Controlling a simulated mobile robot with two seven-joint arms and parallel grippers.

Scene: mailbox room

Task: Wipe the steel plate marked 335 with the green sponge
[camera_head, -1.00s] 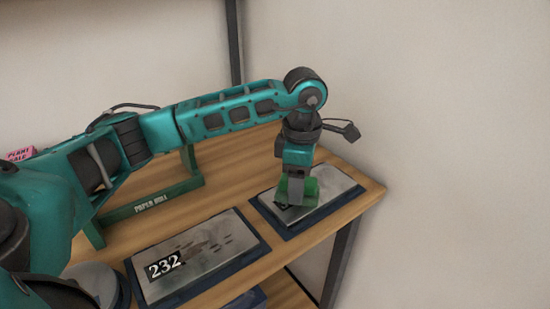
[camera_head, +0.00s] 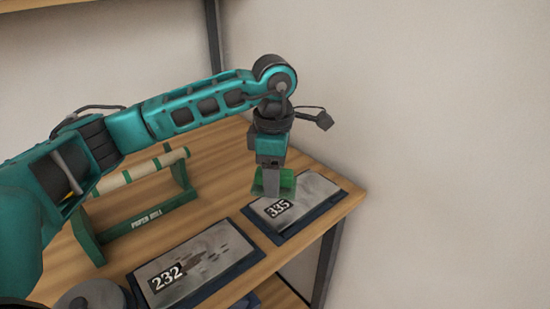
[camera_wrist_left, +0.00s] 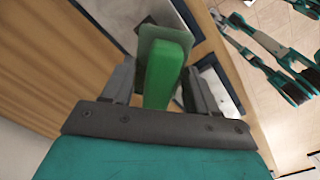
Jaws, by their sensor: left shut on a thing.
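The steel plate marked 335 (camera_head: 306,198) lies on a dark blue base at the right end of the wooden shelf. Its number shows at its front left. My left gripper (camera_head: 272,188) points down at the plate's left edge, shut on the green sponge (camera_head: 288,181). The sponge also shows between the fingers in the left wrist view (camera_wrist_left: 166,70). I cannot tell whether the sponge touches the plate. My right gripper is not in view.
A second steel plate marked 232 (camera_head: 205,265), with dark smudges, lies to the left on its own base. A green paper roll holder (camera_head: 140,222) stands behind it. A wall rises behind and to the right of the shelf (camera_head: 218,190).

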